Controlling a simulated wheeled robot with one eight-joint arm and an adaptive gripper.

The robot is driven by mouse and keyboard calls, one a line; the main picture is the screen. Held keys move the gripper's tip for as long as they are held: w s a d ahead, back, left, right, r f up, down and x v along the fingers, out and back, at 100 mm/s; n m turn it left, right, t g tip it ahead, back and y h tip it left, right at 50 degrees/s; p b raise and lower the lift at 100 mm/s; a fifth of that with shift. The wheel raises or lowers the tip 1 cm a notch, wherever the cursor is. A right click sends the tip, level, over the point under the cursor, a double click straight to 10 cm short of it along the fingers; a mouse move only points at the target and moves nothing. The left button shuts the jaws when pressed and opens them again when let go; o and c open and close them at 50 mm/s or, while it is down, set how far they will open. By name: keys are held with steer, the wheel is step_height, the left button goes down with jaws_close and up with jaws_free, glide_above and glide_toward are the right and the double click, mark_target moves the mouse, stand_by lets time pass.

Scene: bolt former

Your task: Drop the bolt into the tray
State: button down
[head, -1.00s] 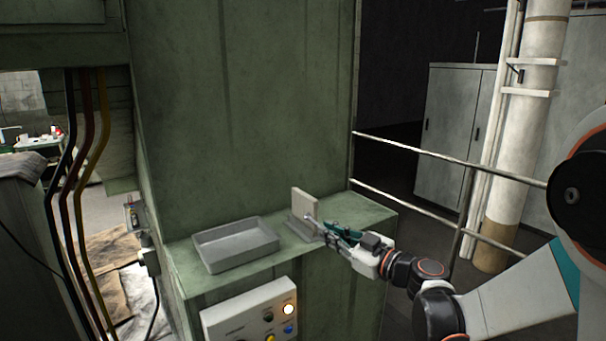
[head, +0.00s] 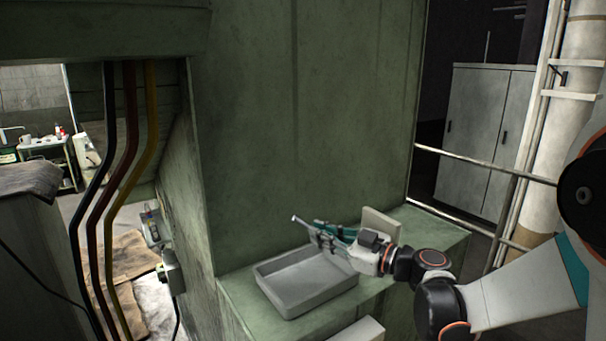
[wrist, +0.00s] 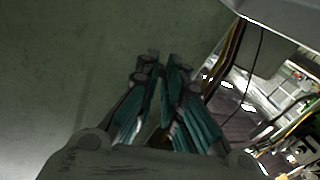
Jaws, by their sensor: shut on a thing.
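The grey rectangular tray (head: 312,300) sits on the green machine ledge in the head view, and its visible inside looks empty. My gripper (head: 318,232) is above the tray's back part, with its arm reaching in from the right. It is shut on the bolt (head: 299,221), a thin light metal piece that sticks out beyond the fingertips, up and to the left. In the wrist view my gripper's teal fingers (wrist: 162,75) are close together against the green wall. The bolt is hard to make out there.
An upright pale plate (head: 381,223) stands on the ledge right of the tray, partly behind my gripper. A tall green machine wall (head: 300,110) rises behind the tray. A metal railing (head: 480,166) and a grey cabinet (head: 482,130) are at the right. Hoses (head: 105,170) hang at the left.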

steer(key=shift+d+f+b, duration=0.1)
steer(key=shift+f+b, duration=1.75)
steer(key=shift+f, duration=1)
steer(key=shift+s, duration=0.1)
steer(key=c, duration=1.6)
jaws_free()
steer(key=shift+c, duration=0.2)
steer(key=shift+d, duration=0.1)
steer(key=v, duration=1.2)
